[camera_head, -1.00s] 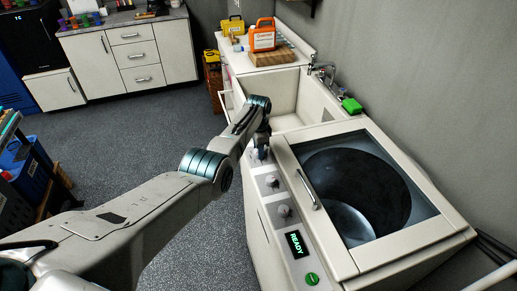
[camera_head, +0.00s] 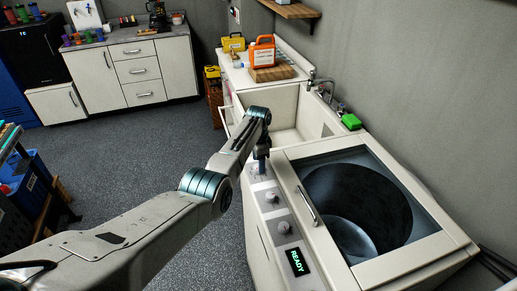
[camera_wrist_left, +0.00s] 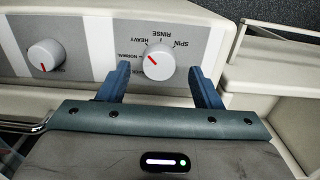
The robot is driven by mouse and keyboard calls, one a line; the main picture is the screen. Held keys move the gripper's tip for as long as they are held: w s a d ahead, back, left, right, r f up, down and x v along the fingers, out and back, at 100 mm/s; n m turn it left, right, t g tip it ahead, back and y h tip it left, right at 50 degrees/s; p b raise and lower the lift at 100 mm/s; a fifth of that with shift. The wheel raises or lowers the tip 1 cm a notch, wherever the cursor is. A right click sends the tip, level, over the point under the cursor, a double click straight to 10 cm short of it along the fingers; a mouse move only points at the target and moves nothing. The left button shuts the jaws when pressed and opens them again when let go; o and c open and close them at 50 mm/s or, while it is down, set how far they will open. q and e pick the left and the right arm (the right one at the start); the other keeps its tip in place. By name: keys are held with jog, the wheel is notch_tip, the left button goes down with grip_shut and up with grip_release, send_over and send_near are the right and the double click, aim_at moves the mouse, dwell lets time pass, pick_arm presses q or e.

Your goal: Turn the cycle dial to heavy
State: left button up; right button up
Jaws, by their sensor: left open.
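The cycle dial (camera_wrist_left: 159,62) is a round white knob with a red pointer mark, on a grey label panel with NORMAL, HEAVY, RINSE and SPIN around it. Its pointer aims up and left, toward the NORMAL and HEAVY side; the exact setting is hard to tell. My left gripper (camera_wrist_left: 159,70) is open, with one blue finger on each side of the dial and gaps visible between fingers and knob. In the head view, my left gripper (camera_head: 262,165) points down at the far end of the control strip and partly hides the dial. My right gripper is out of view.
A second knob (camera_wrist_left: 46,56) sits left of the dial in the wrist view. The washer lid (camera_head: 437,238) with its handle (camera_head: 306,205) lies right of the control strip, and a READY display (camera_head: 297,262) is nearer. A sink (camera_head: 285,113) lies beyond.

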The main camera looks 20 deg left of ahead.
pick_arm(q)
notch_tip(320, 180, up, 9)
jog(key=b, duration=0.2)
dwell(0.5)
